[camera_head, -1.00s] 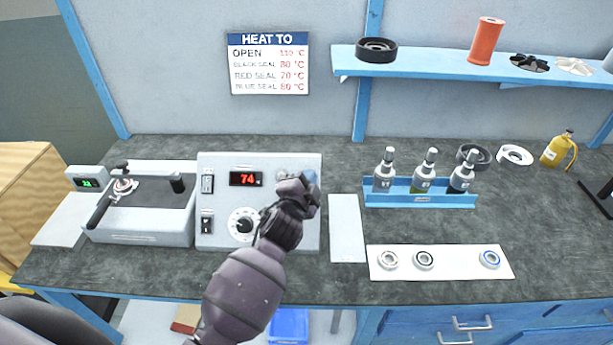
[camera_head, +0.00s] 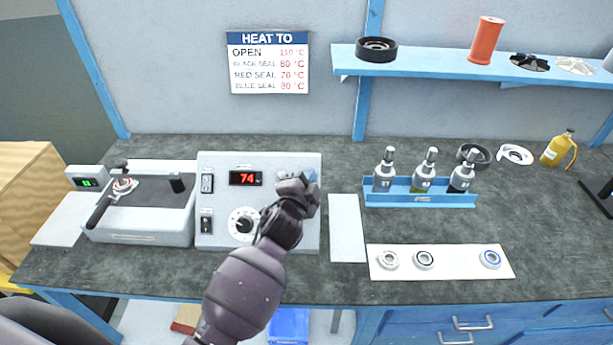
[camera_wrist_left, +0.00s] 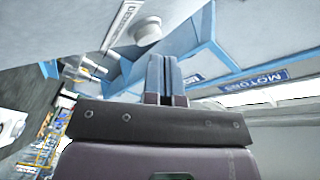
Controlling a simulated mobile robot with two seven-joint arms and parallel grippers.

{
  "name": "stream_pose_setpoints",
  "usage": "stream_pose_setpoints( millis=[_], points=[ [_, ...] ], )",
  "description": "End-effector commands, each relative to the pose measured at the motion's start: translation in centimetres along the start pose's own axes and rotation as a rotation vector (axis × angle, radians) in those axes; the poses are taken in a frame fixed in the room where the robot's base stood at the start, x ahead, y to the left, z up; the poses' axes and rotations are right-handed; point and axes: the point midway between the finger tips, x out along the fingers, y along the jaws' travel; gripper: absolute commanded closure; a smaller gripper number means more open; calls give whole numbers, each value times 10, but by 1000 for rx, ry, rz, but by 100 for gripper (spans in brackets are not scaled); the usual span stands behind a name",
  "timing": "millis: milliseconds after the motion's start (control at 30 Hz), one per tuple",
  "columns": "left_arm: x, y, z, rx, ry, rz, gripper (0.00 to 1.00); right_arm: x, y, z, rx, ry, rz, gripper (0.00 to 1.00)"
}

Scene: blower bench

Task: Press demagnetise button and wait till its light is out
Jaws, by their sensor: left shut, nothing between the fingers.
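The grey control box (camera_head: 224,165) stands on the bench with a red display (camera_head: 246,178) reading 74, a dial (camera_head: 243,222) and two switches on its left side. My left gripper (camera_head: 297,183) is shut and empty over the box's right part, hiding that part of the panel. In the left wrist view the shut fingers (camera_wrist_left: 165,75) point away from me. A pale round button (camera_wrist_left: 147,30) on the panel shows left of the fingertips, beside a partly cut-off label (camera_wrist_left: 121,22). Whether the fingers touch anything is unclear. No lit lamp can be made out. My right gripper is out of view.
A heater unit (camera_head: 140,225) with a green display (camera_head: 87,183) is left of the box. To the right are a grey plate (camera_head: 346,228), a blue bottle rack (camera_head: 420,200) and a white mat (camera_head: 440,272) with three rings. A blue shelf (camera_head: 430,66) hangs behind.

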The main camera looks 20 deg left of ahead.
Motion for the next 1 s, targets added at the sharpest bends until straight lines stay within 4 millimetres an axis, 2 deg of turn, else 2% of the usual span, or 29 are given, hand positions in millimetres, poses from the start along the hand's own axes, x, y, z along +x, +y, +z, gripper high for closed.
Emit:
stream_pose_setpoints(
  millis=[467,1000],
  points=[
    [2,1,2,0,0,-1,100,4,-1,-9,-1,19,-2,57],
    [6,4,4,0,0,-1,100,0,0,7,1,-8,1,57]
  ],
)
